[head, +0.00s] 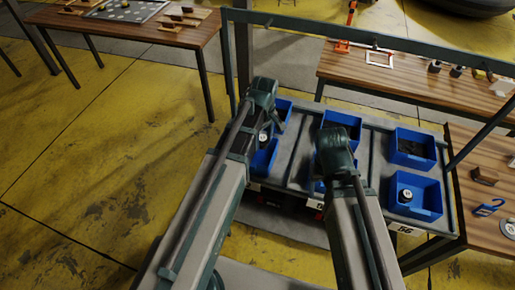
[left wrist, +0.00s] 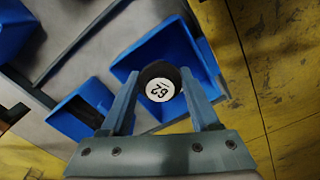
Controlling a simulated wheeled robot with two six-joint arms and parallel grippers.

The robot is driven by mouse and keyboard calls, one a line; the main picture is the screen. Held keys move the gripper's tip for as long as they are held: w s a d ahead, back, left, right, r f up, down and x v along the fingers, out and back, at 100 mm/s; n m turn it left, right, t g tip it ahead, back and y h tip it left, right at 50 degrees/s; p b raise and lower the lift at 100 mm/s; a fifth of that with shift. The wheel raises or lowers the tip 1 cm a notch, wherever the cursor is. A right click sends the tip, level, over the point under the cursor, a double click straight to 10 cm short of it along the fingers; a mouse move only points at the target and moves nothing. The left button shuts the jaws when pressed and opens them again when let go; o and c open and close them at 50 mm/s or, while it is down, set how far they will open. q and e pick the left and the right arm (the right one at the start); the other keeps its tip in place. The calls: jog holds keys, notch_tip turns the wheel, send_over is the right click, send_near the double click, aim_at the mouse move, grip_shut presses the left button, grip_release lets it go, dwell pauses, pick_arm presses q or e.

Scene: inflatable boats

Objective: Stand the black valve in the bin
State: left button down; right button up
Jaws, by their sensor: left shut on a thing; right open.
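The black valve (left wrist: 159,74) is a dark round piece with a white label on its top. My left gripper (left wrist: 163,92) is shut on it, one finger on each side. In the left wrist view the valve is in front of a blue bin (left wrist: 190,50); I cannot tell its height above the bin floor. In the head view my left gripper (head: 268,130) is over the left blue bins, and the valve shows small beside it. My right gripper (head: 328,172) is open; its fingers are mostly hidden behind its own wrist, over the middle bins.
Several blue bins stand in two rows on a grey rack. The near right bin (head: 434,202) holds a similar black piece with a white label. A green rail (head: 370,40) runs above the rack's back. Wooden tables stand behind, left and right. Yellow floor is clear at left.

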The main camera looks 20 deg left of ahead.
aim_at(263, 161)
pick_arm(q)
jog(key=shift+w, duration=0.35)
notch_tip(263, 161, down, 10)
jog(key=b, duration=1)
pick_arm(e)
jog(key=f, duration=1)
jog(key=shift+w, duration=0.3)
pick_arm(q)
jog(key=shift+r, duration=0.1)
jog(key=c, duration=0.6)
grip_release()
jog(key=shift+f, duration=0.25)
jog(key=o, duration=0.5)
jog(key=shift+r, duration=0.1)
pick_arm(e)
jog(key=shift+f, duration=0.1)
